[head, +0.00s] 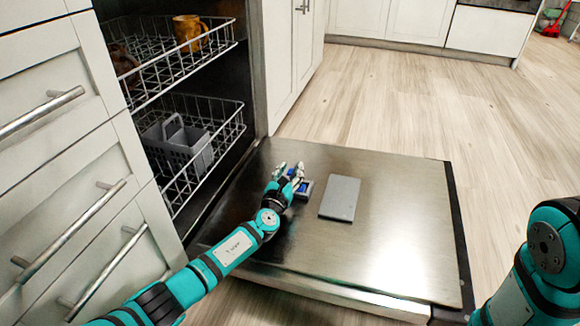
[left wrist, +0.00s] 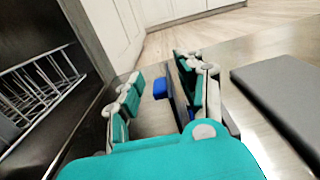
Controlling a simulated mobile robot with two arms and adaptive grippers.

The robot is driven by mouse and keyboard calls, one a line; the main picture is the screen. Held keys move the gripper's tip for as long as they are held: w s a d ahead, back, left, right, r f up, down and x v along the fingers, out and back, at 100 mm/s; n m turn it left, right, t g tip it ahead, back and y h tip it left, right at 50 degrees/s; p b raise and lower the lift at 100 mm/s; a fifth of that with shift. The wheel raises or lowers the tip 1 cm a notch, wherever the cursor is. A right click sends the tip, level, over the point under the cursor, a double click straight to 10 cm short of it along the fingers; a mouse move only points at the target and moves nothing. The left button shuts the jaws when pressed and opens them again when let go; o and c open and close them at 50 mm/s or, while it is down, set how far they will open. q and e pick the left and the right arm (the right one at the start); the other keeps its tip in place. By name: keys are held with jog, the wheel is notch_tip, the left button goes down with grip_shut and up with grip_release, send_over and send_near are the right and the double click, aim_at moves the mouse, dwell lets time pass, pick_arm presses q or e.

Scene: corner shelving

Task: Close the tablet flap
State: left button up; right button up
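The dishwasher door (head: 400,225) lies open and flat. On its inner face is a flat grey rectangular piece (head: 340,198), which looks like the tablet flap; it also shows at the right of the left wrist view (left wrist: 285,90). Just left of it is a small grey and blue tablet compartment (head: 305,188), partly hidden by my left gripper (head: 289,171). In the left wrist view my gripper's fingers (left wrist: 160,78) are spread apart, with a blue part (left wrist: 160,88) showing between them. I cannot tell whether they touch the compartment. My right gripper is out of view.
The upper rack (head: 175,60) holds an orange mug (head: 190,32) and a brown item. The lower rack (head: 215,115) holds a grey cutlery basket (head: 180,142). Drawers with handles stand at the left. The right part of the door and the floor behind are clear.

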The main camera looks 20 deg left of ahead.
pick_arm(q)
grip_shut()
dwell(0.4)
jog(key=shift+r+m, duration=0.15)
jog(key=shift+m, duration=0.15)
dwell(0.3)
jog(key=shift+d+r+m+p, duration=0.1)
jog(key=shift+d+m+p, duration=0.35)
jog(key=shift+m+p, duration=0.65)
jog(key=shift+d+m+p, duration=0.3)
jog(key=shift+d+m, duration=0.2)
jog(key=shift+m, duration=0.6)
jog(key=shift+d+f+m+p, duration=0.3)
jog(key=shift+d+m, duration=0.05)
jog(key=shift+m, duration=0.55)
